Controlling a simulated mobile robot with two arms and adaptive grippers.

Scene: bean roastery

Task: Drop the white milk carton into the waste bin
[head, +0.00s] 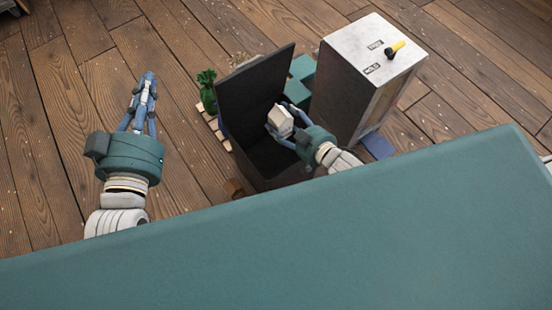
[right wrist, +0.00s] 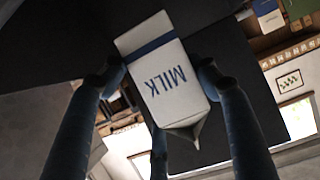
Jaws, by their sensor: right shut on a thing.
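The white milk carton (head: 280,119) is in my right gripper (head: 285,125), above the dark, open mouth of the waste bin in the head view. The right wrist view shows the carton (right wrist: 168,75) with a blue band and blue MILK lettering upside down, between the fingers (right wrist: 165,85). The waste bin (head: 262,178) is a dark box with its lid (head: 255,88) raised. Its inside is in shadow, and my right arm hides part of its rim. My left gripper (head: 148,80) is off to the left over the floor, its fingers together and empty.
A tall grey cabinet (head: 340,92) with a yellow-and-black item (head: 394,49) on top stands right of the bin. A wide teal surface (head: 300,245) fills the foreground. The wooden floor at left is clear.

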